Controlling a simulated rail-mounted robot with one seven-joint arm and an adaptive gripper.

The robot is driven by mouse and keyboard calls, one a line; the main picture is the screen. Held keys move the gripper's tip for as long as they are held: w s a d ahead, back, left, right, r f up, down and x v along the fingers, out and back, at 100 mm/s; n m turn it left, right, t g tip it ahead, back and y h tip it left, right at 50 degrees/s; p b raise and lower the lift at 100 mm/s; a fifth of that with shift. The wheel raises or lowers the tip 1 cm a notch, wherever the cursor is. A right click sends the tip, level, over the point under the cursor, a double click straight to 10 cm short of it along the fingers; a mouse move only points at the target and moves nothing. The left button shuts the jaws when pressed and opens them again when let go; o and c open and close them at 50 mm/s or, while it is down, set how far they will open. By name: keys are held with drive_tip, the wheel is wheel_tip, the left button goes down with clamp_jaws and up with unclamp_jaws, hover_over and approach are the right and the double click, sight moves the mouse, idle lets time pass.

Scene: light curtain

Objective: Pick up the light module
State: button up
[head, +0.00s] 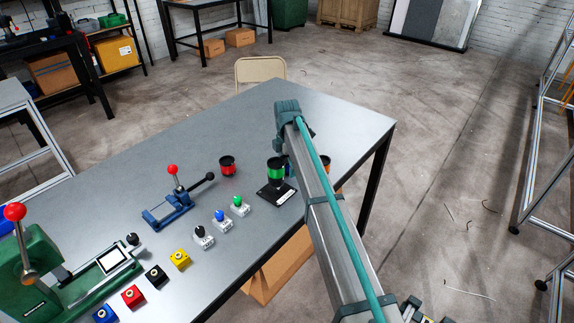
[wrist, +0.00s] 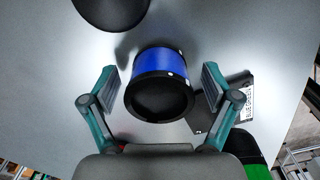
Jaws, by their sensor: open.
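A blue light module (wrist: 152,62) with black ends sits between the two fingers of my gripper (wrist: 160,83) in the wrist view. The fingers are open, one at each side, with a visible gap to the module. In the head view only a sliver of this blue module (head: 288,170) shows beside my arm, which hides the rest and the gripper fingers. A red light module (head: 227,166) stands on the table to the left. A green light module (head: 276,173) stands just left of my arm.
A black base plate (head: 275,194) lies by the green module; a labelled black plate (wrist: 214,118) shows in the wrist view. An orange module (head: 325,161) is partly behind my arm. A blue toggle clamp (head: 168,214) and several switches and buttons stand left on the grey table (head: 215,125).

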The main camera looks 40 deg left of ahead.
drive_tip(key=c, duration=1.2)
drive_tip(key=shift+r, duration=0.15)
